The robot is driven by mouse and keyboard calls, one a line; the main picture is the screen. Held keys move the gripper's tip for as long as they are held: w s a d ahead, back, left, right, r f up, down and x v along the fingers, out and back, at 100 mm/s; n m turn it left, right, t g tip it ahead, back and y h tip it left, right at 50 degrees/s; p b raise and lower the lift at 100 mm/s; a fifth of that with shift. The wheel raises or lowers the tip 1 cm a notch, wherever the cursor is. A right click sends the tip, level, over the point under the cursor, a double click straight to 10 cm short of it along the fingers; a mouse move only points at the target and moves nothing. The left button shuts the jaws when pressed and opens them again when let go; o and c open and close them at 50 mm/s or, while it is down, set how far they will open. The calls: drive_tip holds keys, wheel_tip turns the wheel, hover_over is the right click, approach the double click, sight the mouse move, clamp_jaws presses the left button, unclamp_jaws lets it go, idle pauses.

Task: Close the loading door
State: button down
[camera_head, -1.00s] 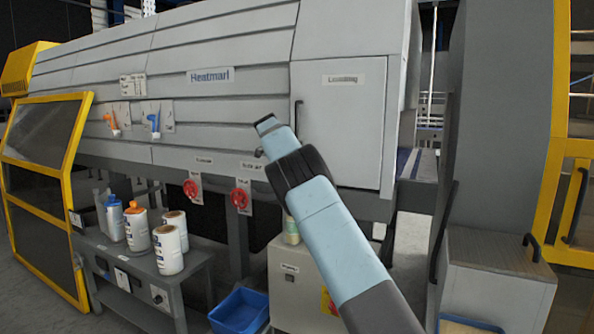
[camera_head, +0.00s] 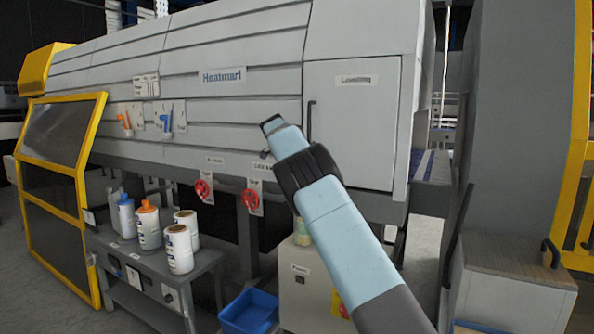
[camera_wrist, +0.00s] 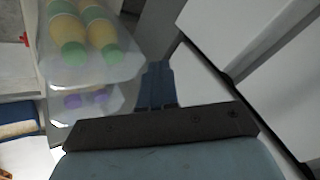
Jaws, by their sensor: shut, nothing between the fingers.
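The loading door (camera_head: 352,135) is a light grey panel labelled "Loading" at the right end of the long grey machine. A dark vertical handle (camera_head: 311,121) runs along its left edge. The door looks about flush with its frame; I cannot tell whether it is fully shut. In the wrist view my gripper (camera_wrist: 157,88) shows dark blue fingers, shut and empty. Clear trays of bottles (camera_wrist: 88,40) appear beyond it at upper left.
A bench (camera_head: 155,270) with several bottles and rolls stands at lower left. Red valve wheels (camera_head: 203,189) hang under the machine. A blue bin (camera_head: 248,310) and a cabinet (camera_head: 300,270) stand below. A grey column (camera_head: 512,130) is at right.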

drive_tip(key=shift+w+a+f+v, duration=0.4)
drive_tip(key=shift+a+v, duration=0.6)
drive_tip(key=shift+v, duration=4.35)
drive_tip(key=s+d+r+n+y, duration=0.1)
drive_tip(key=s+d+r, duration=0.3)
drive_tip(key=d, duration=0.3)
drive_tip(key=s+d+r+n+y, duration=0.1)
drive_tip(key=s+d+r, duration=0.25)
drive_tip(key=d, duration=0.35)
drive_tip(key=s+d+r+n+y, duration=0.15)
drive_tip(key=s+d, duration=0.25)
drive_tip(key=s, duration=0.4)
drive_tip(key=s+d+r+n, duration=0.1)
drive_tip(key=s+d+n, duration=0.2)
drive_tip(key=s+d, duration=0.35)
drive_tip(key=s+f+n+y, duration=0.1)
drive_tip(key=s+f+n, duration=0.15)
drive_tip(key=s, duration=0.85)
drive_tip(key=s+f+n+y, duration=0.1)
drive_tip(key=s+f+n, duration=0.15)
drive_tip(key=s, duration=0.95)
drive_tip(key=s+a+f+n, duration=0.1)
drive_tip(key=s+f+n, duration=0.2)
drive_tip(key=s+f, duration=0.3)
drive_tip(key=s+a+f+n, duration=0.2)
drive_tip(key=s+f, duration=0.5)
drive_tip(key=s, duration=0.6)
drive_tip(key=shift+n, duration=0.45)
